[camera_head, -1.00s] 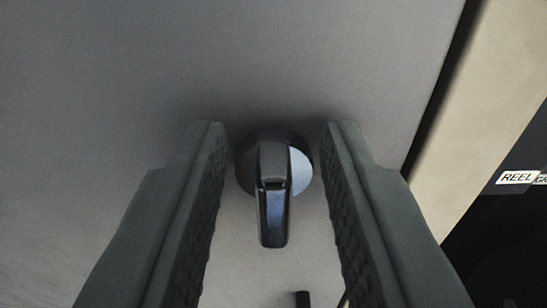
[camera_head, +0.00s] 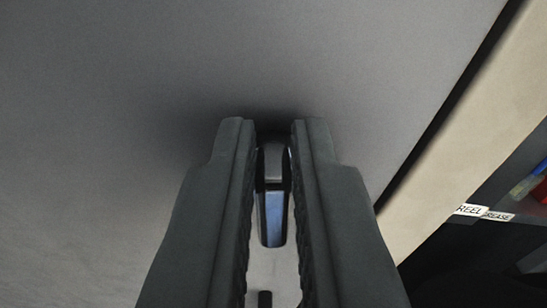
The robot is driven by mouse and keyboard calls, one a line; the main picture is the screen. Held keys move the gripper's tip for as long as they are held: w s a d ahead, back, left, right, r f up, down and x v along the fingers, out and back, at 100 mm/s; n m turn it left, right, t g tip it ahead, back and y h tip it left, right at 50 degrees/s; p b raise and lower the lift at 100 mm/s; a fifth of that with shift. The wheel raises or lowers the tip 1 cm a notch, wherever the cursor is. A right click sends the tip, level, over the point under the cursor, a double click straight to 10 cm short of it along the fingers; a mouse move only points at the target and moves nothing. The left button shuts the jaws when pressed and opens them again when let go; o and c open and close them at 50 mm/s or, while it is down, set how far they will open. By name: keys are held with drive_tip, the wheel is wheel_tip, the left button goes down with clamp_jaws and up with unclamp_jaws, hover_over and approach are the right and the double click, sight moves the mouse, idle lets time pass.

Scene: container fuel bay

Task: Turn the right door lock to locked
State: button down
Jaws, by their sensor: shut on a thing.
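Whether this is the right lock of the door cannot be told from this view.
The door panel's edge runs slantwise at the right, with a dark gap and a beige frame (camera_head: 465,110) beside it. A small dark peg (camera_head: 265,299) shows below the lock.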

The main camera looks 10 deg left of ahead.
drive_tip(key=shift+s+a+f+n, duration=0.1)
drive_tip(key=shift+a+f+n, duration=0.2)
drive_tip(key=shift+n, duration=2.25)
drive_tip(key=shift+a+f+n, duration=0.1)
drive_tip(key=shift+f+n, duration=0.25)
drive_tip(key=shift+n, duration=2.25)
drive_tip(key=shift+s+a+f+n, duration=0.1)
drive_tip(key=shift+a+f+n, duration=0.2)
drive_tip(key=shift+n, duration=2.25)
drive_tip(key=shift+d, duration=0.1)
drive_tip(key=c, duration=1.5)
unclamp_jaws()
drive_tip(key=shift+d, duration=0.15)
drive_tip(key=v, duration=1.7)
drive_tip(key=shift+s, duration=0.15)
